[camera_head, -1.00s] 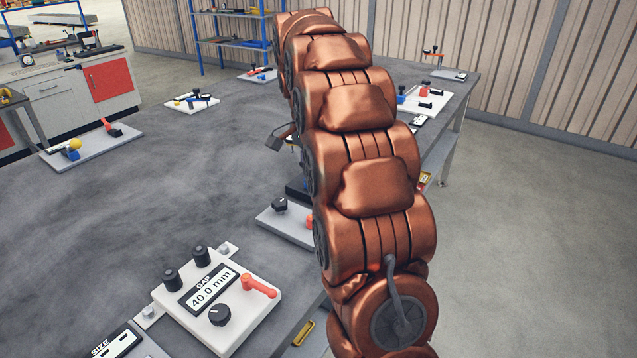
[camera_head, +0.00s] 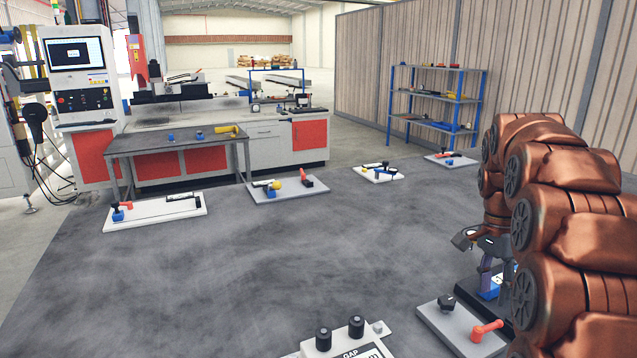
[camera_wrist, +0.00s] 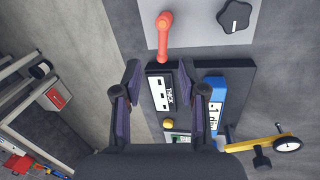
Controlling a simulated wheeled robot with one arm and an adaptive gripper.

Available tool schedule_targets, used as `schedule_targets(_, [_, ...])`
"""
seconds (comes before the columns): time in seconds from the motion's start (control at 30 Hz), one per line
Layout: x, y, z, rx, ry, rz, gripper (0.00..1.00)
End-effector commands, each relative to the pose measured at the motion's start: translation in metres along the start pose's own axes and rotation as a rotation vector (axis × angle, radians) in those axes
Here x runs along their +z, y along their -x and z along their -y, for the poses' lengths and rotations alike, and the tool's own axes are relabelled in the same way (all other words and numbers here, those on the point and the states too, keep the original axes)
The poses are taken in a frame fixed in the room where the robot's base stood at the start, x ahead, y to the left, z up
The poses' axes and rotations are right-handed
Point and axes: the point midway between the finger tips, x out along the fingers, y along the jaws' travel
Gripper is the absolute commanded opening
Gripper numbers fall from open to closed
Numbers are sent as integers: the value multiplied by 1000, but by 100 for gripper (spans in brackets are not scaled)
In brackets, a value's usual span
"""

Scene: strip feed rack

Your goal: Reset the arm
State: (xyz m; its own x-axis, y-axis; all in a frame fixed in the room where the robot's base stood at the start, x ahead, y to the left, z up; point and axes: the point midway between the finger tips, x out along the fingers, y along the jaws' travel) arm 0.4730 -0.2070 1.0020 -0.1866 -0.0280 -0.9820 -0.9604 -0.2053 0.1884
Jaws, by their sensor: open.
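My copper-coloured arm fills the right side of the head view. My gripper (camera_head: 490,268) hangs from it, pointing down over the right part of the grey table. In the wrist view my gripper (camera_wrist: 160,80) is open, its two dark fingers apart with nothing held between them. Below the fingers is a black base (camera_wrist: 238,85) with a black box marked THICK (camera_wrist: 160,92) and a blue gauge (camera_wrist: 212,95). I cannot tell the exact height of the fingertips above it.
A grey plate (camera_head: 437,324) with a black knob (camera_head: 446,303) and red lever (camera_head: 486,331) lies beside the gripper. A white GAP box (camera_head: 318,345) is at the front. Several small fixture plates line the table's far side. The table's middle (camera_head: 240,260) is clear.

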Motion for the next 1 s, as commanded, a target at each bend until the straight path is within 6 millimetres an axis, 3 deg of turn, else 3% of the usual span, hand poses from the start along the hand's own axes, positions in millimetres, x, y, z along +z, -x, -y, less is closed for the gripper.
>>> schedule_targets(0.13, [36,11,-16,-6,143,-2,41])
schedule_targets(0.43, [111,14,-60,-17,475,-4,41])
schedule_targets(0.67, [163,7,-101,-25,726,-4,41])
schedule_targets(1.0, [227,-21,-171,-36,1091,-4,41])
